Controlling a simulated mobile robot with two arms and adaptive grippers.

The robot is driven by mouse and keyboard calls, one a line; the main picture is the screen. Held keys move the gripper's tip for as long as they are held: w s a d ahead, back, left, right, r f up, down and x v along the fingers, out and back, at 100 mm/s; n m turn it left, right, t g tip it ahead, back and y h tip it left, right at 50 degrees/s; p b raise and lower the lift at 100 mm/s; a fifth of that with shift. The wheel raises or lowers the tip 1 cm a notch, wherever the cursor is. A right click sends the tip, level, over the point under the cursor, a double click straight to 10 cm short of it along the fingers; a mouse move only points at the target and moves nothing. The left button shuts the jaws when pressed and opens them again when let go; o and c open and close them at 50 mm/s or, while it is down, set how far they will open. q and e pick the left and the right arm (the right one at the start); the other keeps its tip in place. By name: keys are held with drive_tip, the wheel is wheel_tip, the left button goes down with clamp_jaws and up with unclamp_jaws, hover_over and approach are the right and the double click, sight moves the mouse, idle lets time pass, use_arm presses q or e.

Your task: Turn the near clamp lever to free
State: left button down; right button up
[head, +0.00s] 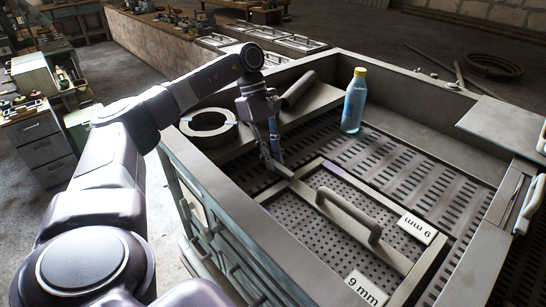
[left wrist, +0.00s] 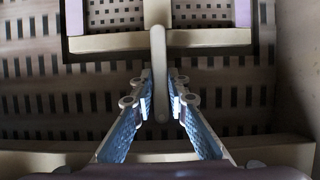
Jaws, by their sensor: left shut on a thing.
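A grey clamp lever (left wrist: 159,70) shows in the left wrist view as a rounded bar running from the edge of a framed panel back between my fingers. My left gripper (left wrist: 160,98) is shut on the lever, with blue finger pads on either side of it. The frame (head: 283,188) surrounds a perforated plate (head: 300,215) with a raised grey handle (head: 348,213). My right gripper is not in view.
A blue bottle with a yellow cap (head: 354,103) stands behind the frame. A grey ring (head: 231,128) and a cylinder (head: 299,90) lie at the bench's far left. The slotted bench floor (head: 400,163) is bare between bottle and frame.

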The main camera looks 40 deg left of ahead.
use_arm(q)
drive_tip(key=shift+n, duration=0.3)
drive_tip(key=n+b, duration=0.1)
drive_tip(key=n, duration=0.1)
drive_tip(key=n+t, duration=0.1)
drive_tip(key=n+t+b, duration=0.1)
drive_tip(key=n, duration=0.1)
drive_tip(key=shift+s+f+n+b, duration=0.1)
drive_tip(key=shift+s+n+b, duration=0.2)
drive_tip(key=shift+s, duration=0.05)
drive_tip(key=n, duration=0.1)
drive_tip(key=n+t+y+b, duration=0.1)
drive_tip(key=n, duration=0.1)
drive_tip(key=n+t+b, duration=0.1)
drive_tip(key=n, duration=0.1)
drive_tip(key=shift+s+d+y, duration=0.2)
drive_tip(key=shift+d+y, duration=0.05)
drive_tip(key=shift+y, duration=0.15)
drive_tip(key=n+y+b, duration=0.1)
drive_tip(key=n, duration=0.2)
drive_tip(key=shift+d+t, duration=0.15)
drive_tip(key=shift+t, duration=0.15)
drive_tip(key=shift+s+d+r+n+y, duration=0.1)
drive_tip(key=shift+n+y, duration=0.25)
drive_tip(key=shift+n, duration=0.55)
drive_tip(key=shift+d+r+n+y, duration=0.1)
drive_tip(key=shift+n+y, duration=0.25)
drive_tip(key=shift+n, duration=0.55)
drive_tip(key=c, duration=1.9)
unclamp_jaws()
